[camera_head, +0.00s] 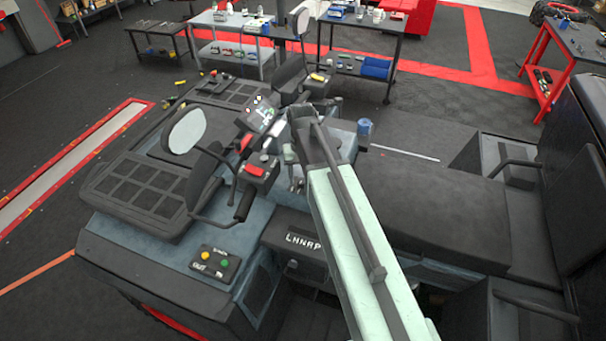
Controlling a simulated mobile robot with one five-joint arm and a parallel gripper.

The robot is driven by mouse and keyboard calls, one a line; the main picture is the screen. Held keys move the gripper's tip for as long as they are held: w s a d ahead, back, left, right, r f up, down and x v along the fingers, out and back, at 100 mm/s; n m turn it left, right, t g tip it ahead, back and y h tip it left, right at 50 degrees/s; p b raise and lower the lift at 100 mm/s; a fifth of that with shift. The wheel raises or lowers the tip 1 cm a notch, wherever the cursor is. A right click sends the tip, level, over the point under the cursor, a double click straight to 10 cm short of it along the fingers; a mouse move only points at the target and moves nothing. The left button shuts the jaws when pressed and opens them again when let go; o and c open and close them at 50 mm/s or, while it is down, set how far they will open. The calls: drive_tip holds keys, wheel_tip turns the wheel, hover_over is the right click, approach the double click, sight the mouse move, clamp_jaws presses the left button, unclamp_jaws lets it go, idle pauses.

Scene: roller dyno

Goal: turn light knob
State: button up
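A dark utility vehicle fills the middle, with a blue-grey body, a handlebar with a black grip (245,203), and a small display (262,112). Red-topped switch housings (254,170) sit by the handlebar. I cannot pick out a light knob for certain. My pale green arm reaches up from the bottom over the vehicle's middle, toward the dash. My gripper's fingers cannot be made out at its far end, so their opening and contact are unclear.
Round mirrors, one at the left (185,131), stand up near the handlebar. A long dark seat (440,205) lies right of my arm. Work tables (232,22) with tools stand behind, and a red-framed bench (574,42) stands at the right. Open floor lies to the left.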

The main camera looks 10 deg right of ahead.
sight(302, 181)
wheel_tip(302, 181, up, 9)
drive_tip(key=p, duration=0.9)
